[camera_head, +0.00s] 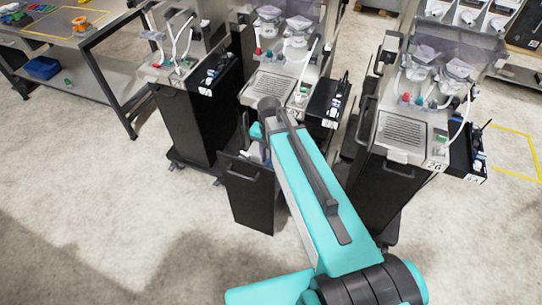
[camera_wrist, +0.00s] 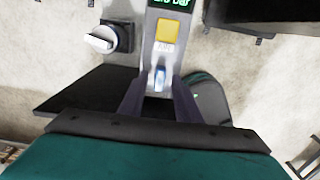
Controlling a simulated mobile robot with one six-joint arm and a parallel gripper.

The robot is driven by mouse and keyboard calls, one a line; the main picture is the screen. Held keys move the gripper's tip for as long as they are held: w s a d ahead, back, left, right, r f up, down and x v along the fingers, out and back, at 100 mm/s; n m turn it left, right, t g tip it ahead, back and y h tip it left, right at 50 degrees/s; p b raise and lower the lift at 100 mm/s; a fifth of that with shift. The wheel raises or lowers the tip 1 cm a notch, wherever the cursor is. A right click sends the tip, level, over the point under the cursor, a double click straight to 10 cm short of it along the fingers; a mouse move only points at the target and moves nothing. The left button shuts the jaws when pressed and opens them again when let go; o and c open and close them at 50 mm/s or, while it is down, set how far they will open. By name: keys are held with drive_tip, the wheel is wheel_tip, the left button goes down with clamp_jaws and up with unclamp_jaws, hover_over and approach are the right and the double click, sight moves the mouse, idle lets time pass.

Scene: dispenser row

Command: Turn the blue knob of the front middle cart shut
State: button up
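The front middle cart (camera_head: 272,88) has a metal drip tray and stands behind my arm in the head view. My arm covers much of its front. In the wrist view a grey panel (camera_wrist: 149,55) carries a green-lit display, a yellow label and a small blue-and-white knob (camera_wrist: 160,78) below the label. My gripper (camera_wrist: 160,82) has its dark fingers apart, one on each side of the knob. I cannot tell whether they touch it. The knob cannot be made out in the head view, and my gripper is mostly hidden there.
A black-and-white rotary switch (camera_wrist: 103,38) sits left of the panel. Similar carts stand to the left (camera_head: 185,75) and right (camera_head: 404,132). A black bin with a handle (camera_head: 249,197) is in front of the middle cart. A workbench (camera_head: 100,18) is at upper left. Front-left floor is clear.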

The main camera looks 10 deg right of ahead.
drive_tip(key=shift+f, duration=0.2)
drive_tip(key=shift+c, duration=0.3)
clamp_jaws()
drive_tip(key=shift+d, duration=0.15)
